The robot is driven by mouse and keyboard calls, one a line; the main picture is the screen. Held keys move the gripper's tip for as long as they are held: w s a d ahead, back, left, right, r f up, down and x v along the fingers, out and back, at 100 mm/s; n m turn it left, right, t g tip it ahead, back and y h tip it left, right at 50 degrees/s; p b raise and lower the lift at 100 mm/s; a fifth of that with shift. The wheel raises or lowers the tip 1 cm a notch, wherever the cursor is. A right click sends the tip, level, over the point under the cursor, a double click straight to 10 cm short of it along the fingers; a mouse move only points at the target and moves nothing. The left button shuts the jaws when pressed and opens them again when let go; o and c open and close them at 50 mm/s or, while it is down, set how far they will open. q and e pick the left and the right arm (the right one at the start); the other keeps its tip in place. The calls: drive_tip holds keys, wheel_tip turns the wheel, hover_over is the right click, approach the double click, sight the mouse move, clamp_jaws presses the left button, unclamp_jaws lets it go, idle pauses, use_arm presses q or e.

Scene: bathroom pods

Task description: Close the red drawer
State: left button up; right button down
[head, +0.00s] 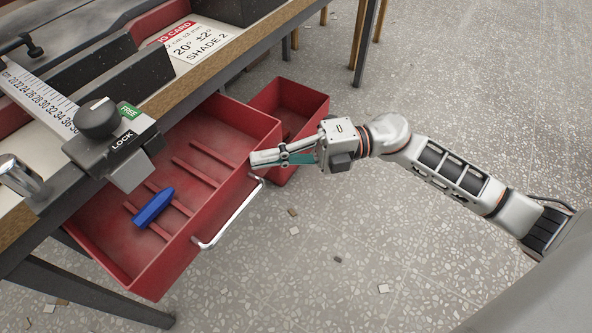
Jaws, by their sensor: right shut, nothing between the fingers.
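The red drawer (125,265) is pulled out from under the workbench at the left. It has a pale bar handle (232,217) on its front and a blue object (153,208) lying inside among red ribs. A second, smaller red drawer or bin (300,100) stands open just behind it. My right gripper (254,160) is shut and empty. Its fingertips are at the far front corner of the nearer drawer, above the handle's far end; I cannot tell whether they touch it. My left gripper is not in view.
The workbench top (212,72) carries a measuring slide with a black knob (97,118), a LOCK/FREE label and a printed card (195,42). Dark table legs (95,290) stand below. The speckled floor (350,270) is open at the right, with small chips scattered.

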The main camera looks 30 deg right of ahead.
drive_tip(key=w+a, duration=0.1)
drive_tip(key=w, duration=0.1)
drive_tip(key=w+a, duration=0.2)
drive_tip(key=w, duration=0.1)
drive_tip(key=w+a, duration=0.2)
drive_tip(key=w, duration=0.1)
drive_tip(key=shift+w, duration=0.15)
drive_tip(key=w+a, duration=0.1)
drive_tip(key=w, duration=0.1)
drive_tip(key=w+a, duration=0.1)
drive_tip(key=w, duration=0.1)
drive_tip(key=w+a+b, duration=0.1)
drive_tip(key=w, duration=0.1)
drive_tip(key=shift+a+f, duration=0.15)
drive_tip(key=shift+a, duration=0.25)
drive_tip(key=shift+w+a, duration=0.25)
drive_tip(key=shift+w, duration=0.2)
drive_tip(key=shift+w+r, duration=0.15)
drive_tip(key=shift+r, duration=0.1)
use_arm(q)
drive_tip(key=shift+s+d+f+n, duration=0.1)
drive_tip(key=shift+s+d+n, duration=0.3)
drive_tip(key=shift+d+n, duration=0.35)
use_arm(e)
drive_tip(key=shift+r, duration=0.1)
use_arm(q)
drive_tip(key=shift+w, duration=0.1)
